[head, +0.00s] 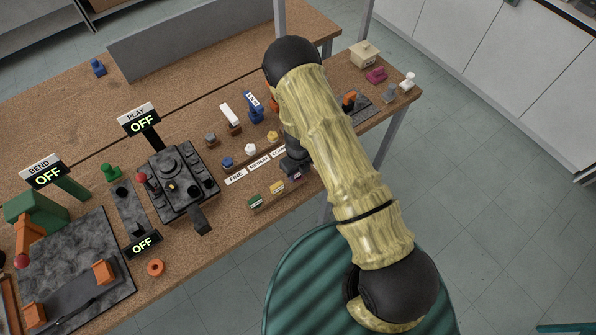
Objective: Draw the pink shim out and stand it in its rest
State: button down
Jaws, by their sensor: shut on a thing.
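My gripper (294,165) points down at the front of the bench, at the right end of a row of small upright pieces. It is shut on a small dark pinkish-purple piece (291,174), which looks like the pink shim. The jaws cover most of this piece, and I cannot tell whether its foot is still seated. A green piece (256,202) and a yellow piece (277,188) stand to its left in the same row. A magenta block (376,75) lies apart at the far right of the bench. I cannot make out which holder is the shim's rest.
Labels reading FINE and MEDIUM (259,163) lie behind the row, with small coloured knobs beyond. A dark machine (180,184) with a PLAY sign (138,119) reading OFF stands left.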

jog(key=shift+r, duration=0.15)
jog(key=shift+r+p, duration=0.5)
jog(key=shift+p, duration=0.05)
jog(key=shift+f, duration=0.1)
dwell(0.4)
